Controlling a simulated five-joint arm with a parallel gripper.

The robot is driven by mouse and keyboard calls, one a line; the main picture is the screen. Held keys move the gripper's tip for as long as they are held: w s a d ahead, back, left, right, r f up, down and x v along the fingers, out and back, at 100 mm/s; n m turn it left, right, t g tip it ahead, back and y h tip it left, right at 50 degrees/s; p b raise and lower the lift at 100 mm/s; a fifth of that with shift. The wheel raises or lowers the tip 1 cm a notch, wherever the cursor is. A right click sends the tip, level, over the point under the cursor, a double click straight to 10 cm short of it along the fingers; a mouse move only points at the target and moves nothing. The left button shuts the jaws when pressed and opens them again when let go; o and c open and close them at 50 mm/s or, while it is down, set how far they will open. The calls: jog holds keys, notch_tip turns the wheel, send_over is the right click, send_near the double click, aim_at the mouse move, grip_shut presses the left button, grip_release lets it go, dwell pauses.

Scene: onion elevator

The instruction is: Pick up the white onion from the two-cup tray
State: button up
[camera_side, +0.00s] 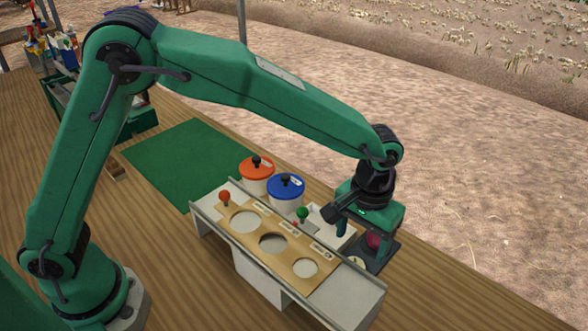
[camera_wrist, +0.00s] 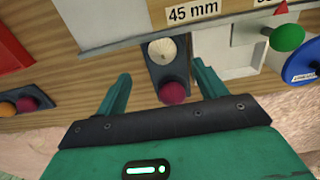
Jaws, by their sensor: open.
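The white onion (camera_wrist: 161,49) sits in the far cup of the dark two-cup tray (camera_wrist: 155,73) in the wrist view. A dark red onion (camera_wrist: 173,92) sits in the nearer cup. My gripper (camera_wrist: 163,85) is open, with one finger on each side of the tray in this view. The red onion lies more nearly between the fingers; the white onion is beyond them. In the side view my gripper (camera_side: 362,227) is over the tray (camera_side: 388,252). The white onion (camera_side: 356,262) is partly hidden, and the red onion (camera_side: 374,240) shows under the hand.
A bench with a holed wooden sizing board (camera_side: 297,267) stands left of the tray. Pots with an orange lid (camera_side: 257,166) and a blue lid (camera_side: 285,186) stand behind it. A green-knobbed lever (camera_side: 302,213) is close by. A green mat (camera_side: 180,160) lies clear behind.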

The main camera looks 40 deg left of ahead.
jog(key=shift+f, duration=1.25)
jog(key=shift+a+f, duration=0.2)
jog(key=shift+f, duration=2.45)
jog(key=c, duration=1.1)
jog(key=shift+o, duration=0.2)
jog(key=shift+r, duration=0.1)
jog(key=shift+r, duration=4.95)
